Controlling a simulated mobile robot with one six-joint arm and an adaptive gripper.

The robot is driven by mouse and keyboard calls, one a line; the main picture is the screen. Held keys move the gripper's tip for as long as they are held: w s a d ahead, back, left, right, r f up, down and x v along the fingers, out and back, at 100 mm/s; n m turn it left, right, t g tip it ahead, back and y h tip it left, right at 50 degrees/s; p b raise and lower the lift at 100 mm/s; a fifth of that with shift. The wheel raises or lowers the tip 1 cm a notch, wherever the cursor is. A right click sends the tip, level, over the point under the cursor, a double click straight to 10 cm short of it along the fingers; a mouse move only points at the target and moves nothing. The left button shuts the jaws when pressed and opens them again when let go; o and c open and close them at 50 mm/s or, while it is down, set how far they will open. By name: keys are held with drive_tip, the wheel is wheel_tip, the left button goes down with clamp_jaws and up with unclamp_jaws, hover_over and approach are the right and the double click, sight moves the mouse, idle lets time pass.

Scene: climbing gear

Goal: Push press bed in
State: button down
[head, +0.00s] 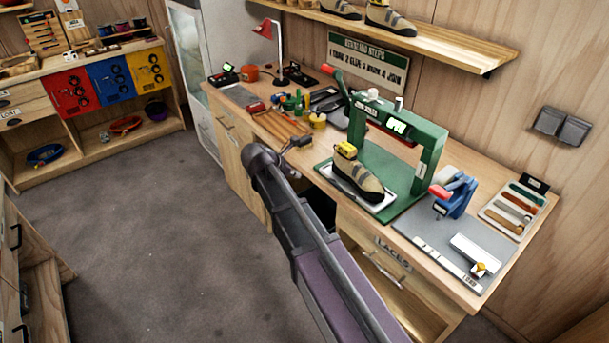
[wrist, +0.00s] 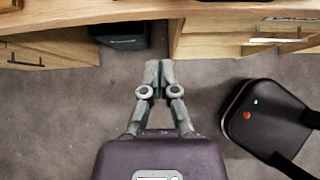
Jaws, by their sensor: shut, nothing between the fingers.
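The press bed (head: 377,208) is a pale tray at the front of the green press (head: 432,150). It sticks out from under the press frame toward the desk's front edge. A tan and dark climbing shoe (head: 362,183) with a yellow part stands on it. My gripper (wrist: 158,64) is shut and empty in the wrist view, over the floor in front of the desk, apart from the bed.
The wooden desk (head: 462,287) has a blue tool (head: 455,196) and a tool tray (head: 513,212) right of the press. Brushes, pots and a red lamp (head: 268,28) crowd its left side. A shelf (head: 440,45) with shoes hangs above. The grey floor (head: 150,240) at left is clear.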

sight(327, 178)
drive_tip(key=shift+w+d+r+b+x, duration=0.3)
drive_tip(key=shift+b+x, duration=0.8)
drive_tip(key=shift+x, duration=0.95)
drive_tip(key=shift+w+d+r+b+x, duration=0.15)
drive_tip(key=shift+d+r+b+x, duration=0.2)
drive_tip(key=shift+b+x, duration=1.25)
drive_tip(key=shift+w+d+r+b+x, duration=0.2)
drive_tip(key=shift+r+b+x, duration=0.3)
drive_tip(key=shift+x, duration=2.05)
drive_tip(key=shift+f, duration=0.1)
drive_tip(key=shift+w, duration=0.15)
